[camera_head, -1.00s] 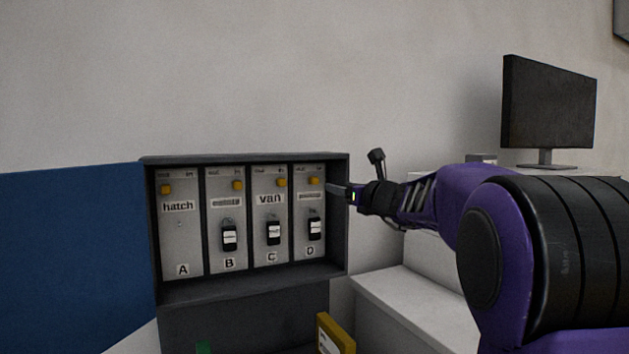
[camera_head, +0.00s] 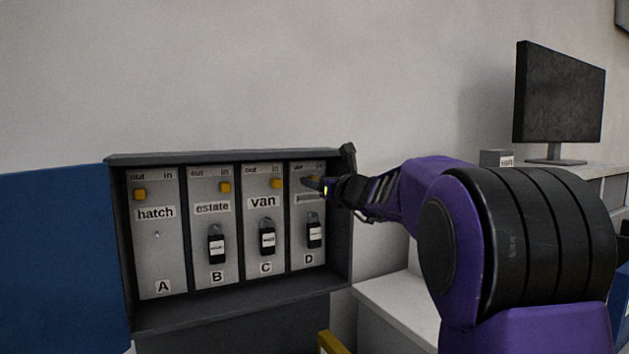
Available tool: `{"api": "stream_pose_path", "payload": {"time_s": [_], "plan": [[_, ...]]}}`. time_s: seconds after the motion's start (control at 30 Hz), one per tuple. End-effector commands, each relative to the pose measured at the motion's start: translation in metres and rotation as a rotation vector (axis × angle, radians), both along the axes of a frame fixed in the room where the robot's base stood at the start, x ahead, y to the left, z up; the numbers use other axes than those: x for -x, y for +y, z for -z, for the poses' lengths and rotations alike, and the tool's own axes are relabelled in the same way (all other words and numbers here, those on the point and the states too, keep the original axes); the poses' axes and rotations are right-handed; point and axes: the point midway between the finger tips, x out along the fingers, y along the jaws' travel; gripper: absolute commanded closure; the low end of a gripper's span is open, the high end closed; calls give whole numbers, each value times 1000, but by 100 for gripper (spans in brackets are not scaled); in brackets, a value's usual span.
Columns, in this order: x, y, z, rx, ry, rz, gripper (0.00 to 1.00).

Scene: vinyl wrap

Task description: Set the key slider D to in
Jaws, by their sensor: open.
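The key cabinet has panels marked A to D, each with an out label at left and an in label at right above a yellow slider. Panel D (camera_head: 308,228) is the rightmost, with a black key fob (camera_head: 314,233) hanging on it. Its slider (camera_head: 318,178) is mostly hidden by my gripper, so I cannot tell its exact position. My gripper (camera_head: 312,184) is open, reaching in from the right with its fingertips in front of the slider area of panel D. I cannot tell whether they touch the slider.
Slider A (camera_head: 140,194) is under out; sliders B (camera_head: 225,187) and C (camera_head: 277,183) are under in. The cabinet's dark frame (camera_head: 343,240) stands out around the panels. A monitor (camera_head: 560,95) stands at the right, and a blue board (camera_head: 50,260) at the left.

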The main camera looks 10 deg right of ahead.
Motion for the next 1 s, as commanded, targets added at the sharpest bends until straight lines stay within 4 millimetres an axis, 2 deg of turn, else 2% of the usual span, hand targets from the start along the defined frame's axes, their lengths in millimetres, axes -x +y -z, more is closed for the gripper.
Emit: {"api": "stream_pose_path", "payload": {"time_s": [0.23, 0.53, 1.0], "plan": [[0, 0, 0, 0, 0, 0, 44], [0, 0, 0, 0, 0, 0, 98], [0, 0, 0, 0, 0, 0, 100]]}}
